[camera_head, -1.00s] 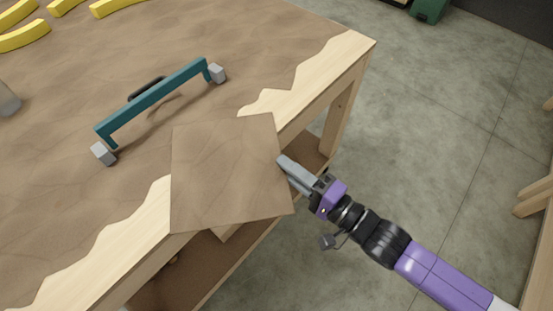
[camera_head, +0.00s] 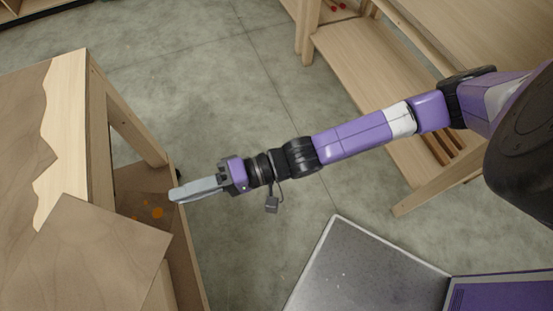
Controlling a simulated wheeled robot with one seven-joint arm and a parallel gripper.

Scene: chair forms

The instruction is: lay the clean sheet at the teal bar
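A flat brown sheet (camera_head: 100,255) lies at the lower left, over the table's edge. One corner reaches out past the edge, and its lower part is cut off by the picture's border. My gripper (camera_head: 183,193) is over the gap just right of the table, pointing left. Its fingertips are apart from the sheet, and nothing shows between them. The fingers overlap in this view, so their opening cannot be read. The teal bar is out of view now; a second ago it stood on the table behind the sheet.
The table (camera_head: 66,110) has a brown top with a pale, jagged border. Orange spots show on its lower shelf (camera_head: 150,190). Another wooden bench (camera_head: 375,85) stands at the upper right. Grey floor (camera_head: 215,90) lies open between them. My arm crosses from the right.

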